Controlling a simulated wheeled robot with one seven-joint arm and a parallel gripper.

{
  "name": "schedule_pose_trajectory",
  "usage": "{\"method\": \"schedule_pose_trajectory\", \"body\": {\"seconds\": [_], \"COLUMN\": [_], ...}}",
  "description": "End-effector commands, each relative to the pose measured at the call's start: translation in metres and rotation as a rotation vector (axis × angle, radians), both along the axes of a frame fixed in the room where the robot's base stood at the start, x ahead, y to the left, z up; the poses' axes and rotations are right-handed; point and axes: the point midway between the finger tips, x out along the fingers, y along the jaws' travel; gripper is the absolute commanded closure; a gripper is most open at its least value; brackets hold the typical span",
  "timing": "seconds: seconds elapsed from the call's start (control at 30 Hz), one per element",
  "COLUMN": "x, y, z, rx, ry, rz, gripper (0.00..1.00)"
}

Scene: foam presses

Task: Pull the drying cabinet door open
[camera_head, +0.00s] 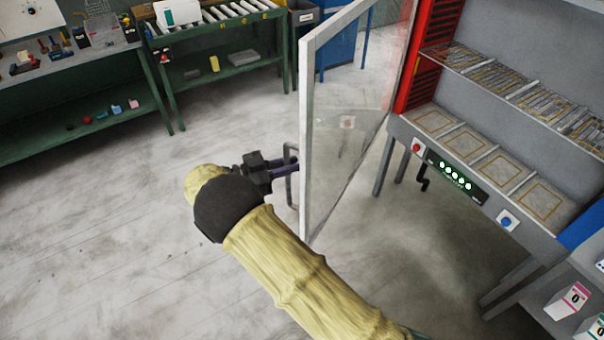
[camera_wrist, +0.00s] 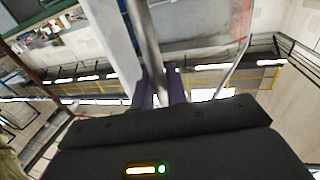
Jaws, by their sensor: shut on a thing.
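The drying cabinet (camera_head: 428,130) stands at the right in the head view, with its interior exposed. Its glass door (camera_head: 345,105), in a pale frame, stands swung well away from the cabinet front. The door handle (camera_head: 290,182) is a grey bar on the door's left edge. My gripper (camera_head: 288,165) is shut on this handle. In the wrist view the handle bar (camera_wrist: 150,45) runs up from between the fingers of my gripper (camera_wrist: 160,92). The exact contact is partly hidden by the gripper body.
Inside the cabinet are a wire rack (camera_head: 520,95) and a lower shelf with several square trays (camera_head: 480,168). A control panel (camera_head: 455,178) is on its front. A green workbench (camera_head: 80,85) and a roller table (camera_head: 215,40) stand at the back left. The floor (camera_head: 110,220) left of the door is clear.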

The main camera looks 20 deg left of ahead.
Motion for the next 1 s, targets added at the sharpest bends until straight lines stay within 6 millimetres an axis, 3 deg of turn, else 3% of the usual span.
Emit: {"method": "schedule_pose_trajectory", "body": {"seconds": [0.37,0.4,0.5,1.0], "x": [-0.002,-0.002,-0.004,-0.006], "y": [0.006,0.007,0.010,0.015], "z": [0.000,0.000,0.001,0.000], "rx": [0.003,0.003,0.002,0.002], "ry": [0.004,0.004,0.004,0.002], "rz": [-0.002,-0.001,0.005,0.008], "gripper": [1.00,0.84,0.68,0.68]}}
